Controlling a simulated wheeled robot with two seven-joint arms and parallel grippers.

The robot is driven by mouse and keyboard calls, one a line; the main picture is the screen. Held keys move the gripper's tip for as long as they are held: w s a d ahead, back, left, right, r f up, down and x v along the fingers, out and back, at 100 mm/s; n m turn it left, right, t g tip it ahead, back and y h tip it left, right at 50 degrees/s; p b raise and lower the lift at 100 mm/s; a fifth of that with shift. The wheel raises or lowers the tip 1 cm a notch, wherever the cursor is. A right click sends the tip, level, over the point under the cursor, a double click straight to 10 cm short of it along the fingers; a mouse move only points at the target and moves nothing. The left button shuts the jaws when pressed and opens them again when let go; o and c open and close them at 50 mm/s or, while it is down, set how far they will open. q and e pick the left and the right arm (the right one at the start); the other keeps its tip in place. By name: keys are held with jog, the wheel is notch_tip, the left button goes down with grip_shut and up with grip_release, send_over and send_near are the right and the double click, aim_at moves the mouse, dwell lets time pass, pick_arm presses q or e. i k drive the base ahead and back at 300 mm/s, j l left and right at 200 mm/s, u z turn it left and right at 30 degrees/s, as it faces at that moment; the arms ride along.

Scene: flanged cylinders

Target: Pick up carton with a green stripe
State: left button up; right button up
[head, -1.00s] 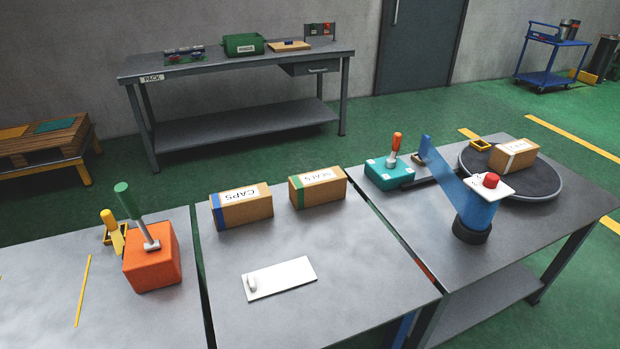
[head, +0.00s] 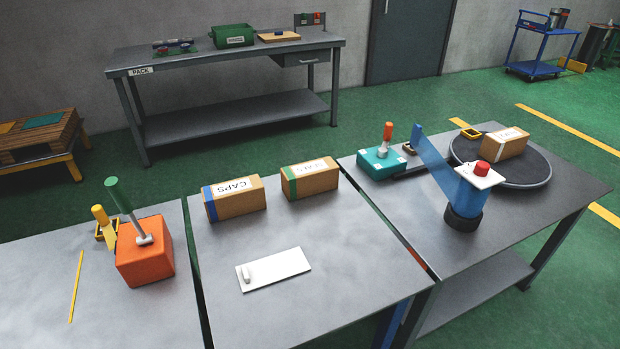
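The carton with a green stripe (head: 311,181) sits on the middle table (head: 340,250), towards its far right corner. It is brown, with a green band at its left end and a white label on top that seems to read SEALS. A similar carton with a blue stripe (head: 236,198), labelled CAPS, stands to its left with a gap between them. Neither of my grippers shows in the head view.
A white plate with a small knob (head: 280,270) lies in front of the cartons. An orange block with a green-handled lever (head: 146,258) stands left. On the right table are a teal lever box (head: 380,163), a blue post with a red button (head: 466,195) and a round turntable (head: 520,178) bearing another carton.

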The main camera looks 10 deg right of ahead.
aim_at(300, 180)
jog(key=u, duration=1.15)
jog(key=z, duration=1.4)
jog(key=l, duration=0.7)
jog(key=i+l+z, duration=0.1)
jog(key=l, duration=0.6)
